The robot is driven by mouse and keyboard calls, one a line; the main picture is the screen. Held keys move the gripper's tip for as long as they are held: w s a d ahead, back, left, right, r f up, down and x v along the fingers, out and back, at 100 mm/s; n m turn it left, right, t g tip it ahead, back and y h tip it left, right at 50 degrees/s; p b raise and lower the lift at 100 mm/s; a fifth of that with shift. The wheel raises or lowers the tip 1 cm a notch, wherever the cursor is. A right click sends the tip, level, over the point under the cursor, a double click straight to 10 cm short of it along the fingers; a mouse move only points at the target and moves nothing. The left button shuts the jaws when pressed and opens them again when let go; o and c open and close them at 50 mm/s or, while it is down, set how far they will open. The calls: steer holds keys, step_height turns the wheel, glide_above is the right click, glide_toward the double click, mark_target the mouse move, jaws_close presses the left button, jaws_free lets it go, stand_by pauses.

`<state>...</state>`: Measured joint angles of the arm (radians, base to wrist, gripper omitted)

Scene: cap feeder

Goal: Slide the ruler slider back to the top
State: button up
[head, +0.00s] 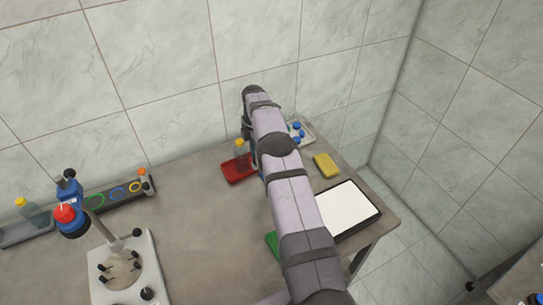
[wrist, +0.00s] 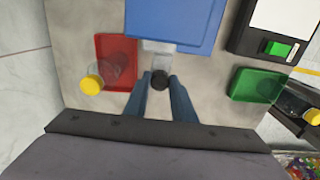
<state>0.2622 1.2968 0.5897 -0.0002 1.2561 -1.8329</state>
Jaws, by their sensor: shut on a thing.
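My gripper (wrist: 160,75) shows in the wrist view with two blue fingers.
A red tray (wrist: 104,48) with a yellow-capped bottle (wrist: 92,84) lies left of my gripper. A green tray (wrist: 257,86) lies right, and a blue panel (wrist: 172,18) is just beyond. A yellow sponge (head: 326,165) and a white-topped tablet (head: 347,207) lie right of my arm.

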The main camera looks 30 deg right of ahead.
step_height(320, 180, up, 11)
steer(key=p, duration=0.6)
steer(key=shift+f+p, duration=0.2)
steer(key=shift+p, duration=0.1)
stand_by(1.0)
stand_by(0.4)
steer(key=o, duration=0.8)
steer(key=shift+o, duration=0.2)
step_height(320, 180, up, 8)
steer(key=p, duration=0.2)
stand_by(0.4)
